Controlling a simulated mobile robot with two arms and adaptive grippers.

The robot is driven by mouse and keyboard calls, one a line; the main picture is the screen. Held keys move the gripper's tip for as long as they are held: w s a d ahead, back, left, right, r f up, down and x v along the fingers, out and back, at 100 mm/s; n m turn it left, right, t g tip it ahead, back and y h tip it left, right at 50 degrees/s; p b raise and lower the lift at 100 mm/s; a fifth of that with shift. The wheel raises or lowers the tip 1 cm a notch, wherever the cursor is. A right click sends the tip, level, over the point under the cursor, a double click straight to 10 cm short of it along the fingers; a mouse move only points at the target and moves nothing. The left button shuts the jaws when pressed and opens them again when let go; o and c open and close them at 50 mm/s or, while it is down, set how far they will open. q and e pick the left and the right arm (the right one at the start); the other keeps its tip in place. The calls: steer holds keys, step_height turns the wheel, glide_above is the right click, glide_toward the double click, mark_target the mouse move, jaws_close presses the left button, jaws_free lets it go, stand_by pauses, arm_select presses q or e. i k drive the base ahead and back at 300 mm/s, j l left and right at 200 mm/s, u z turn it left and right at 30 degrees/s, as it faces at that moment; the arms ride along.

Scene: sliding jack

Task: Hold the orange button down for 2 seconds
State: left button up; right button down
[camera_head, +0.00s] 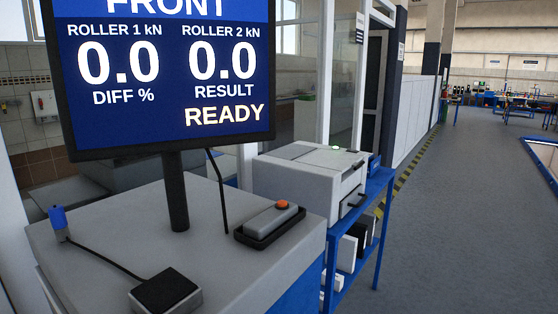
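The orange button (283,204) sits on top of a grey control box (270,218), near its far right end. The box rests in a black tray on the light grey cabinet top, right of the monitor post. The button is unobstructed, with nothing touching it. The monitor (160,75) above reads FRONT, ROLLER 1 kN 0.0, ROLLER 2 kN 0.0, and RESULT READY. Neither of my grippers shows in the head view.
A black post (176,190) holds the monitor. A black box (165,292) with a cable and a blue-topped item (58,220) are on the cabinet top (100,230). A grey printer-like machine (305,180) stands behind on a blue shelf. Open floor (460,220) lies right.

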mark_target(281, 203)
steer(key=i+l+u, duration=0.1)
steer(key=u, duration=0.55)
steer(key=i+l+u, duration=0.2)
steer(key=l, duration=0.35)
steer(key=i+l+u, duration=0.1)
steer(key=l+u, duration=0.15)
steer(key=l, duration=0.25)
steer(key=l+u, duration=0.2)
steer(key=l, duration=0.35)
steer(key=i+l, duration=0.1)
steer(key=l, duration=0.35)
